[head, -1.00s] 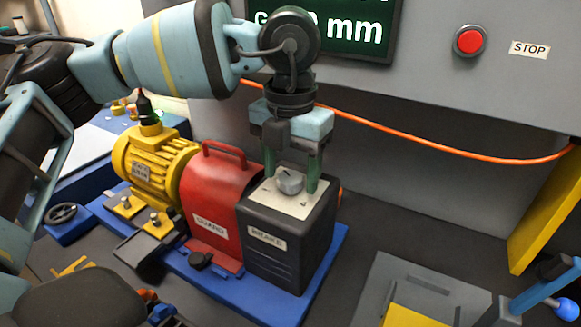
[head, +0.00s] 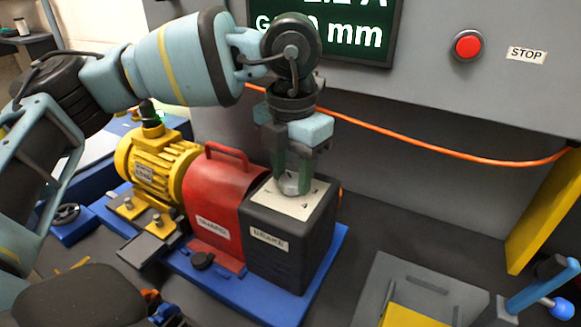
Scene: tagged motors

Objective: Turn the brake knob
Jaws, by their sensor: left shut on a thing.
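The brake (head: 287,245) is a black box with a label and a pale top plate (head: 284,204). The grey brake knob (head: 289,185) stands on that plate, partly hidden by green fingers. My left gripper (head: 291,186) points down over the box, its fingers shut on the knob from both sides. My right gripper is not in view.
A red guard (head: 222,185) and a yellow motor (head: 160,164) stand left of the brake on a blue base (head: 318,282). An orange cable (head: 440,152) runs along the wall behind. A red stop button (head: 467,46) is at the upper right. A grey plate (head: 390,276) lies at lower right.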

